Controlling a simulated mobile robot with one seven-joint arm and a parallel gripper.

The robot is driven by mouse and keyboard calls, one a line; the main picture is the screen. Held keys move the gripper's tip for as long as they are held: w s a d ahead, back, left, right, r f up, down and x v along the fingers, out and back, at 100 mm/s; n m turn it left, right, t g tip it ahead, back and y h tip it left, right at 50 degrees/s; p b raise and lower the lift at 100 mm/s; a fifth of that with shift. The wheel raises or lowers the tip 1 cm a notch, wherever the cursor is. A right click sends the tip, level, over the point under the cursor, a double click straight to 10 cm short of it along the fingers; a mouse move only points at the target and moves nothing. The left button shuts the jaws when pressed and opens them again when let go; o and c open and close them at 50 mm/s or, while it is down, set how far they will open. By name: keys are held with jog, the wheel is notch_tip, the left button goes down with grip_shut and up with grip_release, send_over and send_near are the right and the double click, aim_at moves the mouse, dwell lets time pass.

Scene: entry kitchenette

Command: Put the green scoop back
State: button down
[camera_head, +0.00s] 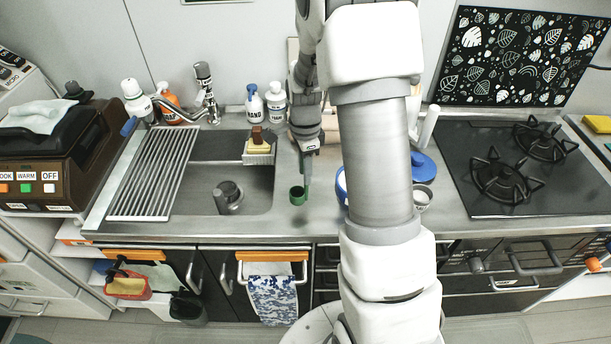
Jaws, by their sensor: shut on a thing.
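The green scoop (297,196) has a small round dark-green cup and a green handle rising from it. It is just right of the sink, over the front part of the counter. My gripper (308,154) points down and is shut on the upper end of the scoop's handle, with the cup hanging below. Whether the cup touches the counter or is slightly above it, I cannot tell. My arm hides part of the counter to the right of the scoop.
The sink (262,196) lies left, with a drying rack (153,175) and a sponge holder (259,156). White bottles (276,101) stand behind. A blue lid (423,166) and a white cup (421,198) are right of my arm, before the stove (515,190).

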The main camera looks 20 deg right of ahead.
notch_tip(320, 180, down, 3)
jog(key=shift+r, duration=0.15)
jog(key=c, duration=0.6)
grip_release()
jog(key=r, duration=1.1)
jog(key=a+r, duration=0.1)
jog(key=r, duration=0.5)
jog(key=shift+s+r, duration=0.1)
jog(key=s+a+r+n+t, duration=0.2)
jog(key=s+r+n, duration=0.1)
jog(key=s+n, duration=0.3)
jog(key=s+a+r+n+t, duration=0.1)
jog(key=s+a+r+n, duration=0.1)
jog(key=s+n, duration=0.4)
jog(key=s+a+r+n+t, duration=0.2)
jog(key=s+a+r+n, duration=0.1)
jog(key=s+n, duration=0.4)
jog(key=shift+s+a+r+t, duration=0.3)
jog(key=shift+s+a, duration=0.15)
jog(key=shift+s, duration=0.2)
